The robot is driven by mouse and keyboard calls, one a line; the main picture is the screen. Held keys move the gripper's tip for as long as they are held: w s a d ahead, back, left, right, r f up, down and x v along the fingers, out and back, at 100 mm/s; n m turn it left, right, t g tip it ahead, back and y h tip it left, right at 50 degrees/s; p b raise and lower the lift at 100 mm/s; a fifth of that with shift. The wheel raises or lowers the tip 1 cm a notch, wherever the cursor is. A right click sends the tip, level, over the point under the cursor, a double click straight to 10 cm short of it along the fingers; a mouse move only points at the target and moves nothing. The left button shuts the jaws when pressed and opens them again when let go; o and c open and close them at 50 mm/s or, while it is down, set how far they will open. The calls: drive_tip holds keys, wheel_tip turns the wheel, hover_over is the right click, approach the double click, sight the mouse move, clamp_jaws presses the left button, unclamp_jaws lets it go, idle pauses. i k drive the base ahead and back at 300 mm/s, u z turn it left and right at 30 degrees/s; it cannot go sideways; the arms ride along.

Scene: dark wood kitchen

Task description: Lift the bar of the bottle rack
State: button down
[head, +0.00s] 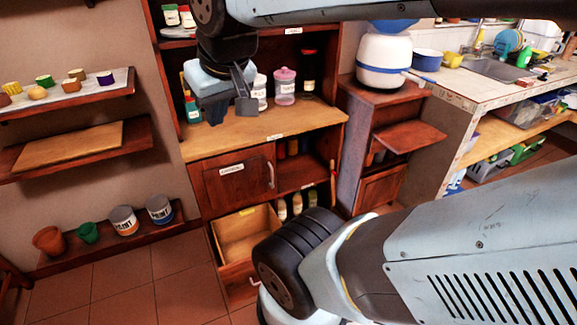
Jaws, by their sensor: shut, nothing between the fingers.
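Several bottles (297,204) with pale tops stand in a low opening of the dark wood cabinet, right of the open drawer, and look like the bottle rack. A thin brown strip runs just above them. I cannot tell whether it is the rack's bar. My arm's wheel-shaped joint hides the lower part of this area. My gripper (245,100) is shut and empty. It appears in front of the upper cabinet, above the light wood counter and well above the bottles, apart from them.
A wooden drawer (246,236) is pulled open below a closed door (238,182) with a metal handle. Jars (285,87) stand behind my gripper on the counter (262,130). A flap shelf (410,136) juts out at right. Wall shelves with paint cans (124,220) stand at left. Floor at lower left is clear.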

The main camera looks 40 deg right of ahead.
sight(331, 161)
drive_tip(key=u, duration=1)
drive_tip(key=k, duration=1.5)
drive_tip(key=z, duration=0.95)
drive_tip(key=i, duration=1.3)
